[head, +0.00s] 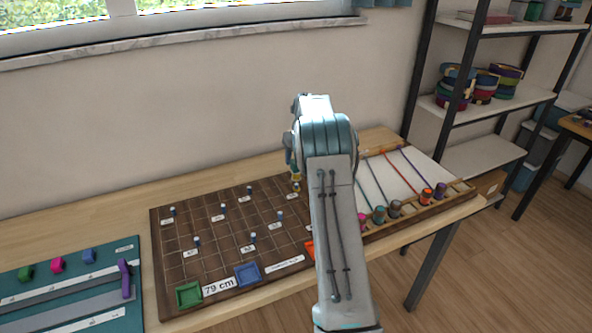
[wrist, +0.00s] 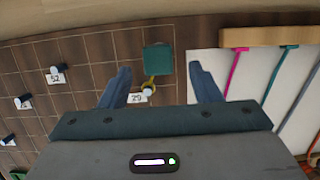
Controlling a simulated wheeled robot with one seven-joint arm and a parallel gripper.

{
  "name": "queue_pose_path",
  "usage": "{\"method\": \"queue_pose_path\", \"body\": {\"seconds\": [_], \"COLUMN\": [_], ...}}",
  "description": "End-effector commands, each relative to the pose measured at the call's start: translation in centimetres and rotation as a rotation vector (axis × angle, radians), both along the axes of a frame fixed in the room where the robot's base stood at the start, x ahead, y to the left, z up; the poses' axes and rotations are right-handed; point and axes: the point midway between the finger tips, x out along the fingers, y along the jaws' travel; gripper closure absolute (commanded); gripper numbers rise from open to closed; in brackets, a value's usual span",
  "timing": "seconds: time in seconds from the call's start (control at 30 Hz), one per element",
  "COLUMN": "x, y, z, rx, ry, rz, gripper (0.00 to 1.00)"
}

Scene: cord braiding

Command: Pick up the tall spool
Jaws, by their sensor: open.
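My gripper (wrist: 160,68) is open over the brown peg board, its two blue fingers apart with nothing held between them. A teal, square-looking piece (wrist: 158,58) shows just beyond and between the fingertips, with a yellow loop by the peg labelled 29. I cannot tell for sure that this is the tall spool. In the head view my arm covers much of this spot, and only a small yellowish bit (head: 296,183) shows beside it. Several coloured bobbins, among them a purple one (head: 440,190) and an orange one (head: 427,196), stand along the white board's front edge.
The brown peg board (head: 171,255) has several short pegs with number labels. Green (head: 189,294) and blue (head: 248,274) trays sit at its front. A teal mat (head: 125,313) with small coloured blocks lies left. A shelf rack (head: 480,108) stands at right.

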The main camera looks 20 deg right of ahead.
Motion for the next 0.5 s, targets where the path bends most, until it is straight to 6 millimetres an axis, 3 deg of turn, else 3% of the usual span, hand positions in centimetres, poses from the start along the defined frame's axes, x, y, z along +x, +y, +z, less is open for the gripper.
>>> {"method": "queue_pose_path", "body": {"seconds": [0.27, 0.5], "x": [0.7, 1.8], "y": [0.0, 0.2], "z": [-1.9, -5.0], "rx": [0.000, 0.001], "ry": [0.001, 0.002], "rz": [0.000, 0.000], "gripper": [0.43, 0.43]}}
